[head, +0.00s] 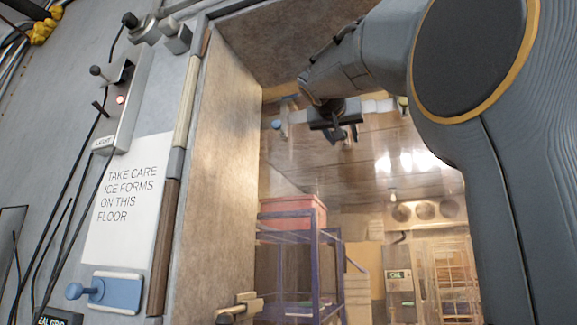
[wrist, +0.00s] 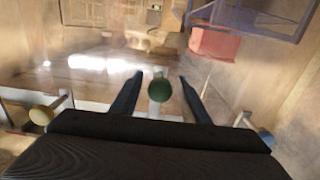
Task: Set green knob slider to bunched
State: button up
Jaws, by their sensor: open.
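The green knob (wrist: 159,88) shows in the wrist view as a dark green ball on a pale stem, between the two fingers of my gripper (wrist: 160,78). The fingers are open, with a gap on each side of the knob. In the head view my gripper (head: 346,136) is in front of the pale rail across the doorway; the green knob is not clearly visible there. A blue knob (wrist: 267,137) is at the right in the wrist view and also at the left of the rail in the head view (head: 276,124). A yellowish knob (wrist: 41,115) is at the left in the wrist view.
The doorway's left wall (head: 220,150) is close to the rail. Beyond are a purple rack (head: 315,265) with a red bin (head: 295,209) and wire shelving (head: 450,280). A warning sign (head: 125,200) and a blue handle plate (head: 118,291) are on the outer wall.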

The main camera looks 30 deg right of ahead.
jog(key=shift+p+x, duration=0.4)
jog(key=shift+x, duration=0.65)
